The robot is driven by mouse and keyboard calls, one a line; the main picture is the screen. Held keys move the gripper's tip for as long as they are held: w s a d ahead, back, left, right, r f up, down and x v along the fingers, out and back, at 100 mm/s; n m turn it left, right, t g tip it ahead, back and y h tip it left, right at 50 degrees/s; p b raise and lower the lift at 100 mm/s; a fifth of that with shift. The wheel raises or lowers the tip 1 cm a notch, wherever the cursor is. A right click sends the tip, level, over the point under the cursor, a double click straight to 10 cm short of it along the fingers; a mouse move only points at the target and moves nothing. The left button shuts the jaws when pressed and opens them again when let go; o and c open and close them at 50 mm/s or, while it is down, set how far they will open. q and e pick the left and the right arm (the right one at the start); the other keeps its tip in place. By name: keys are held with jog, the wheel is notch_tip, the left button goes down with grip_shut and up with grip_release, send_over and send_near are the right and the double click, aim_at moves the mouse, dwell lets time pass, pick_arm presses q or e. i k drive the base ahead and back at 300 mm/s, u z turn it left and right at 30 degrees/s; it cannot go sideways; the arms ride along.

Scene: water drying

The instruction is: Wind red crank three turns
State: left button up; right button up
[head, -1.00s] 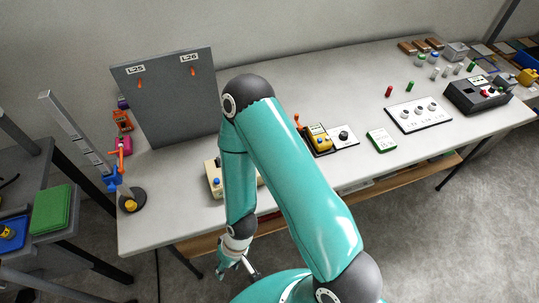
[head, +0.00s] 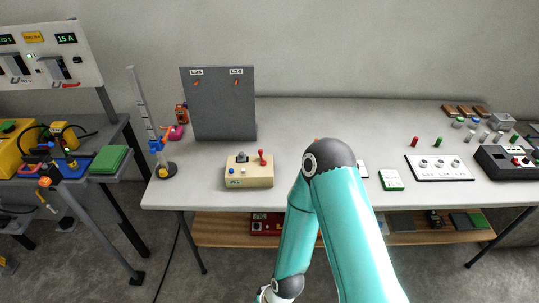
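A cream box (head: 236,176) stands near the front edge of the table, left of my arm. A red handle with a round red top (head: 262,158) rises from its right side and looks upright. It is too small to tell whether this is a crank. My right arm crosses the lower middle of the view and folds down in front of the table. Its wrist reaches the bottom edge, and the gripper is cut off there. My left arm and gripper are not seen.
A grey panel (head: 217,104) stands behind the box, with a ruled post (head: 144,106) to its left. My arm hides part of the table (head: 300,122). A shelf hangs below.

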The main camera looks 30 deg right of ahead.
aim_at(263, 163)
jog(key=z, duration=0.7)
jog(key=i, duration=1)
